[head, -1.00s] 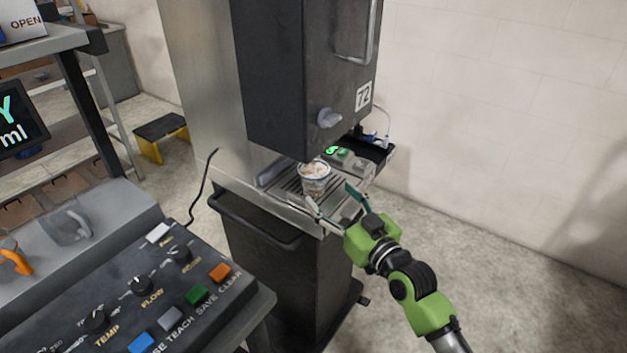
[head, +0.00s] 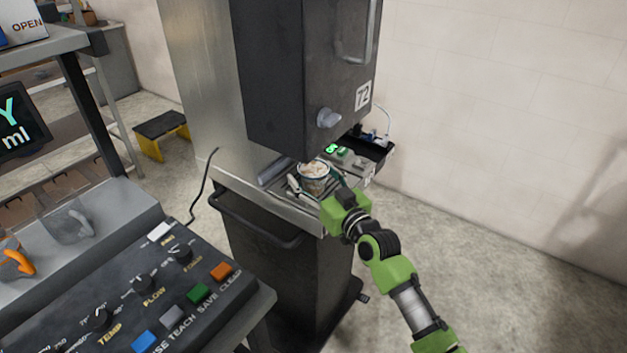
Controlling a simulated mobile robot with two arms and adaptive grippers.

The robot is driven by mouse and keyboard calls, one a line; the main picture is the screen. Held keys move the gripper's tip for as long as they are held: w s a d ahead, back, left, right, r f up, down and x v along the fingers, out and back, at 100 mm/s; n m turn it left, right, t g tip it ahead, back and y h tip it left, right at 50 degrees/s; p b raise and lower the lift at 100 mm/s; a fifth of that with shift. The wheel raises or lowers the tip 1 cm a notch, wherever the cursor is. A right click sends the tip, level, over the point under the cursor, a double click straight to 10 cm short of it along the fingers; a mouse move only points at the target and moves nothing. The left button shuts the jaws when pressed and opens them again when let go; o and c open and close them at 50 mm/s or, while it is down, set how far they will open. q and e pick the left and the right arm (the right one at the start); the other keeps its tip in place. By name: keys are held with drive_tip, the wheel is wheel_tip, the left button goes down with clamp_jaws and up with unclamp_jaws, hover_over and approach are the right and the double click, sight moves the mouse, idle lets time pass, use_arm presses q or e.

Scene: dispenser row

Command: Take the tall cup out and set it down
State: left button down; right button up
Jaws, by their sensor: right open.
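The tall cup (head: 314,175) is clear with pale, foamy-looking contents at its top. It stands upright on the slatted drip tray (head: 272,184) under the dark dispenser head (head: 290,70). My right gripper (head: 316,184) is open, with one finger to the left of the cup and the other at its right side. Its green body sits just in front of the cup. I cannot tell whether the fingers touch the cup. My left gripper is out of view.
A control panel (head: 150,285) with knobs and coloured buttons fills the lower left. A small black tray (head: 372,150) sits right of the drip tray. Floor to the right is clear.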

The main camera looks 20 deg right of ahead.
drive_tip(key=c, duration=1.4)
drive_tip(key=shift+c, duration=0.5)
drive_tip(key=shift+r, duration=0.15)
